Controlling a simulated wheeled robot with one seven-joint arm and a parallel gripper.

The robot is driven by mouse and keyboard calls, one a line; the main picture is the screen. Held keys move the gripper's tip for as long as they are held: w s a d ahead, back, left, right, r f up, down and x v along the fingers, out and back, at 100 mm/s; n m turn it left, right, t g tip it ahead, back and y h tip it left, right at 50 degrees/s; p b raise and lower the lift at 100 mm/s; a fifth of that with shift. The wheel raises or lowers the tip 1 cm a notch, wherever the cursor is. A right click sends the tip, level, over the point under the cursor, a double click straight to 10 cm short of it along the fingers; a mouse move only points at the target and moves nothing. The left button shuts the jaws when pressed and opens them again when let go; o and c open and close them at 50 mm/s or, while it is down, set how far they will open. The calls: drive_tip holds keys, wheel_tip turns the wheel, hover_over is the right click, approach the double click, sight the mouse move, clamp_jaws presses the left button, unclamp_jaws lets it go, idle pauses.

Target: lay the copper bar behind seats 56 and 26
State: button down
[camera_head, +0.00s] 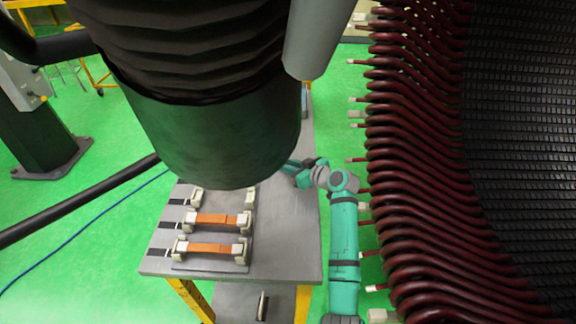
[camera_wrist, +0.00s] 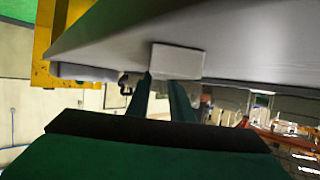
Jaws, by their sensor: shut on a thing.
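Two copper bars lie in the head view, one (camera_head: 214,219) behind the other (camera_head: 212,248), each with pale end blocks in holders on the worktable (camera_head: 290,240). A further holder (camera_head: 196,196) behind them is partly hidden. My gripper (camera_head: 291,167) is at the far part of the worktable, mostly covered by a dark cylinder. In the wrist view, its two dark green fingers (camera_wrist: 161,82) are shut on a pale block (camera_wrist: 178,60). I see no copper on the held piece, and cannot tell whether it is a bar's end. Seats 56 and 26 cannot be identified.
The stator winding (camera_head: 425,190), with rows of dark red coil ends, stands close at the right of my arm. The large dark cylinder (camera_head: 215,130) blocks the middle of the head view. Green floor (camera_head: 80,250) is open at the left.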

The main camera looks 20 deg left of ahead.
drive_tip(key=c, duration=1.6)
unclamp_jaws()
drive_tip(key=shift+o, duration=0.2)
drive_tip(key=v, duration=1.2)
drive_tip(key=shift+w, duration=0.1)
drive_tip(key=shift+d, duration=0.1)
